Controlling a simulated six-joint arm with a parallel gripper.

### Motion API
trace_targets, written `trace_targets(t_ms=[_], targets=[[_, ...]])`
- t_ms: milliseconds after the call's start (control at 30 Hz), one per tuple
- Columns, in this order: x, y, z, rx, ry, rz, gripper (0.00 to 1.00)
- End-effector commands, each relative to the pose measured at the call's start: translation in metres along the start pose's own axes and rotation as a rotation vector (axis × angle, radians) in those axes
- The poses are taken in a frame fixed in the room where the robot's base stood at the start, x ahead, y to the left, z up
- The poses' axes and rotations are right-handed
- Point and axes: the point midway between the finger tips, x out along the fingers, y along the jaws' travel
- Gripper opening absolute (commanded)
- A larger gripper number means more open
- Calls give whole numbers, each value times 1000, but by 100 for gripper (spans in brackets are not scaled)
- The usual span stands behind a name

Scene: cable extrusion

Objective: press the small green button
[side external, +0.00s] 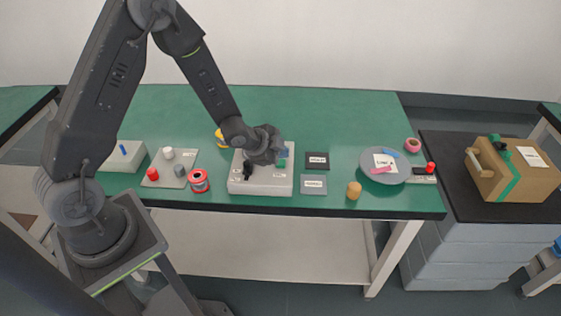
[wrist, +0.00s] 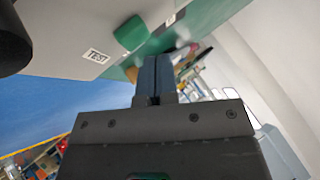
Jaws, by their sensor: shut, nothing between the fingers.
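The small green button (wrist: 131,33) sits on a light grey box (wrist: 75,25), near a label reading TEST (wrist: 95,56). In the side view, the button (side external: 282,164) shows as a small green patch on the box (side external: 260,187), partly hidden by my gripper (side external: 283,153). In the wrist view, my gripper's (wrist: 157,75) dark fingers are together and empty. Their tips lie just below and to the right of the button in that picture. I cannot tell whether they touch it.
A black knob (side external: 248,171) stands on the left part of the box. Red rolls (side external: 199,181) lie left of it. Dark and grey labelled plates (side external: 314,184), a tan cylinder (side external: 354,190) and a round grey disc (side external: 384,176) are to the right. Bare green table shows behind.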

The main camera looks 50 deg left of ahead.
Motion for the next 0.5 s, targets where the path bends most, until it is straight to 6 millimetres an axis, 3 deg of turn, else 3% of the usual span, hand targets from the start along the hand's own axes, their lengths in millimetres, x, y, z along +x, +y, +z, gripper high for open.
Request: trace_targets(t_ms=[500], targets=[[6,4,4,0,1,-1,0]])
